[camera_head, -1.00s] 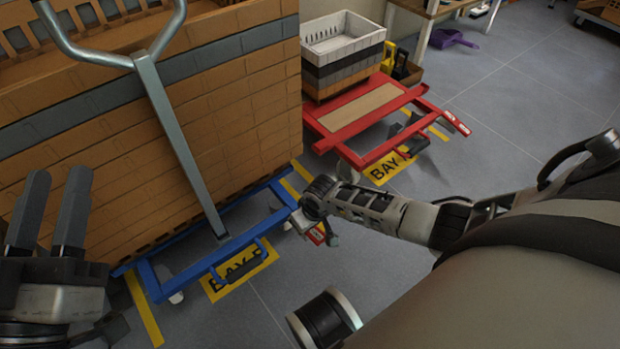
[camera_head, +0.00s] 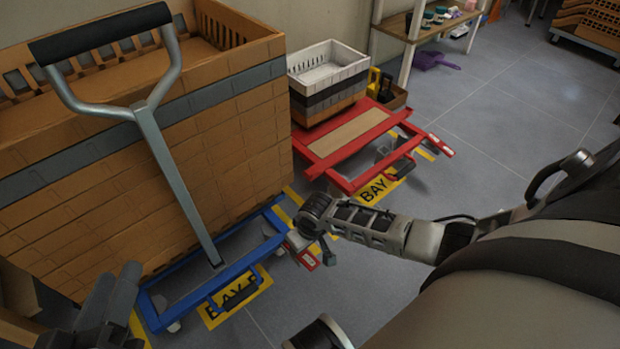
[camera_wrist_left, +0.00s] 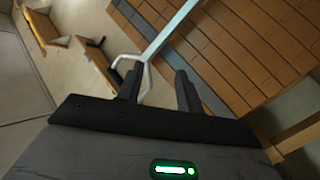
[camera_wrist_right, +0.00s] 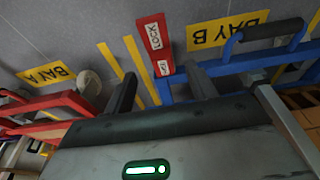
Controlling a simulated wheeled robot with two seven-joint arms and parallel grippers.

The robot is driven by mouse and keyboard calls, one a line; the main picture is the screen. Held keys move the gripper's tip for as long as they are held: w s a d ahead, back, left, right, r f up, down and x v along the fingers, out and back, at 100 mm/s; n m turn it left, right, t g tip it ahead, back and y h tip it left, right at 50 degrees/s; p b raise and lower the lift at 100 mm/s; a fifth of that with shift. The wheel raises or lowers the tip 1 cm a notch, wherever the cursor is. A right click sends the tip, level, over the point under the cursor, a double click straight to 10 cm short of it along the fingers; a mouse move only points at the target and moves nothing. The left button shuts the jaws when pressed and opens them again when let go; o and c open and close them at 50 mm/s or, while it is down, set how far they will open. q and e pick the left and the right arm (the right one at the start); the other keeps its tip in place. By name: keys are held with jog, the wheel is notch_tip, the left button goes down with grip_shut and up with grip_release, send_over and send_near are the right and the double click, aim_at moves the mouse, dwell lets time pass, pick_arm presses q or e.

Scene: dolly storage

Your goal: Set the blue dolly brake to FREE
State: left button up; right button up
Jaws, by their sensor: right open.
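The blue dolly (camera_head: 240,266) stands at left under a tall stack of brown crates. A red plate (camera_head: 309,260) sits at its near right corner. In the right wrist view this red plate (camera_wrist_right: 154,46) carries two white labels; one reads LOCK, the other is too small to read surely. My right gripper (camera_wrist_right: 163,90) is open, with the plate's lower end between its fingers in that view; contact cannot be told. In the head view its fingers are mostly hidden by the wrist. My left gripper (camera_wrist_left: 158,85) is open and empty, left of the dolly.
A grey push handle (camera_head: 165,150) with a black grip rises from the blue dolly. A red dolly (camera_head: 340,150) with a few stacked crates (camera_head: 330,75) stands behind to the right. Yellow bay markings lie on the floor.

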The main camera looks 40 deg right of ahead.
pick_arm(q)
jog(key=a+m+y+p, duration=0.1)
jog(key=p, duration=0.1)
jog(key=f+m+g+y+p, duration=0.1)
jog(key=p, duration=0.1)
jog(key=shift+a+f+p, duration=0.25)
jog(key=shift+a+p, duration=0.15)
pick_arm(e)
jog(key=v, duration=1)
jog(key=shift+f, duration=0.1)
